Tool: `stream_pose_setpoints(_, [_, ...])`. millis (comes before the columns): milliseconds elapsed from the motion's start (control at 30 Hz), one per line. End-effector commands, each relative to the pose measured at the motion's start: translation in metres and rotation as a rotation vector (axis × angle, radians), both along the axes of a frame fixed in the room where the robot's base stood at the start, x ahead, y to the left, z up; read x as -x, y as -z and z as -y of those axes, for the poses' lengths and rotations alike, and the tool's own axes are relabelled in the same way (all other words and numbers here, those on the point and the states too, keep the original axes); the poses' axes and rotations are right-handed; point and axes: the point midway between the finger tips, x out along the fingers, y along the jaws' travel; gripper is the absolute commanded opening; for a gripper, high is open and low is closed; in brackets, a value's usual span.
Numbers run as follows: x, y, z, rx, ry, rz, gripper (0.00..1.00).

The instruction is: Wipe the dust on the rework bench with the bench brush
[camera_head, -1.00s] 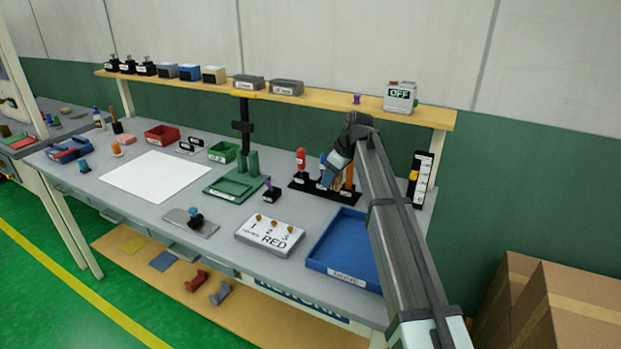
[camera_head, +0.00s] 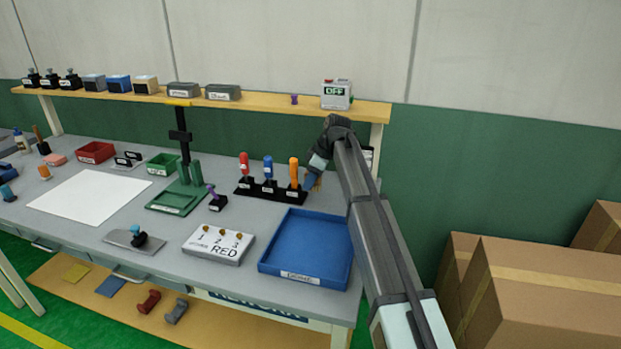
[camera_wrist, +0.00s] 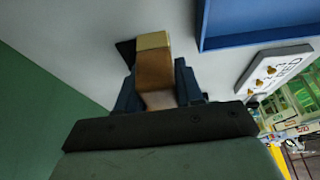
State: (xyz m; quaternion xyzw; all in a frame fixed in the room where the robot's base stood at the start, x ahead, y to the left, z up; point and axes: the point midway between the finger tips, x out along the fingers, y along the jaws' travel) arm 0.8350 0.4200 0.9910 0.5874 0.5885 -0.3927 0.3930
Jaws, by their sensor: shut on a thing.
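My gripper (camera_head: 310,176) is at the right rear of the rework bench (camera_head: 110,222), beside the orange-handled driver. It is shut on a brown, wood-like block with a pale tan end, which looks like the bench brush (camera_wrist: 154,68). In the wrist view the brush sticks out between the dark blue fingers (camera_wrist: 158,88), with its tan end away from the palm. Whether it touches the bench is unclear. I cannot make out any dust on the grey top.
A black rack (camera_head: 270,190) holds red, blue and orange drivers left of my gripper. A blue tray (camera_head: 308,245) and a white RED board (camera_head: 218,244) lie in front. A green fixture (camera_head: 175,198) and white sheet (camera_head: 88,196) are farther left. Cardboard boxes (camera_head: 530,292) stand at right.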

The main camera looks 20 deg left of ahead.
Motion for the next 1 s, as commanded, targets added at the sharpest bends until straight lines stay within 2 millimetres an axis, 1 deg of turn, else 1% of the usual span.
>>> stream_pose_setpoints(667, [0.001, 0.06, 0.0, 0.001, 0.001, 0.0, 0.12])
stream_pose_setpoints(767, [0.001, 0.074, 0.0, 0.0, 0.002, -0.001, 0.12])
stream_pose_setpoints(800, [0.0, 0.073, 0.005, 0.0, 0.003, 0.001, 0.08])
stream_pose_setpoints(900, [0.0, 0.076, 0.015, 0.0, 0.004, 0.001, 0.08])
stream_pose_setpoints(1000, [0.001, 0.075, 0.023, 0.0, 0.002, 0.0, 0.08])
